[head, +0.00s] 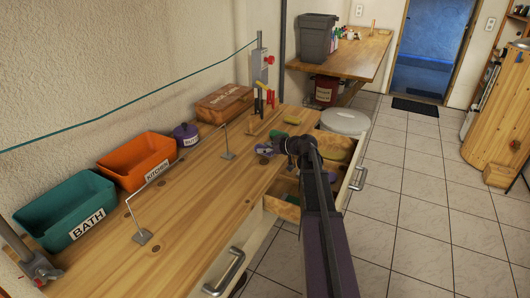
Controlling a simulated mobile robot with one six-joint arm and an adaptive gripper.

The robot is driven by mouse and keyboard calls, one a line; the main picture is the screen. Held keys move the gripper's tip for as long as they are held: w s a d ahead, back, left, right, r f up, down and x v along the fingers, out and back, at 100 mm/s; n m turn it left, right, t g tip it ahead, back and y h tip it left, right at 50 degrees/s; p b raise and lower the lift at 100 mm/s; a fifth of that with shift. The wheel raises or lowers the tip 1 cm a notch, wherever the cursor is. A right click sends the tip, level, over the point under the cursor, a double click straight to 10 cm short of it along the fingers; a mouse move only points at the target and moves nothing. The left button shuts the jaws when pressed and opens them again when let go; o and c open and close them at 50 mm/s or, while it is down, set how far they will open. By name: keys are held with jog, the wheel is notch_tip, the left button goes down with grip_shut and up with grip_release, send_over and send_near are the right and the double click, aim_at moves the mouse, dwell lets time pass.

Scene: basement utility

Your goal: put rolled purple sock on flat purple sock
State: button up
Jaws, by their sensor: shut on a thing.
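My gripper (274,148) is over the wooden worktop (205,185), near its right edge and beside the open drawer. It is shut on a small purple thing (264,149) that looks like the rolled purple sock. The thing is small and partly covered by the fingers. I cannot tell whether it touches the worktop.
Thin metal stands (143,236) rise from the worktop. An open drawer (350,172) holds yellow and green things.

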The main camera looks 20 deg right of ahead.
jog(key=shift+f, duration=0.2)
dwell(0.3)
jog(key=o, duration=0.9)
jog(key=shift+o, duration=0.2)
jog(key=p+v, duration=0.5)
jog(key=v, duration=0.8)
jog(key=shift+s, duration=0.4)
jog(key=shift+d, duration=0.1)
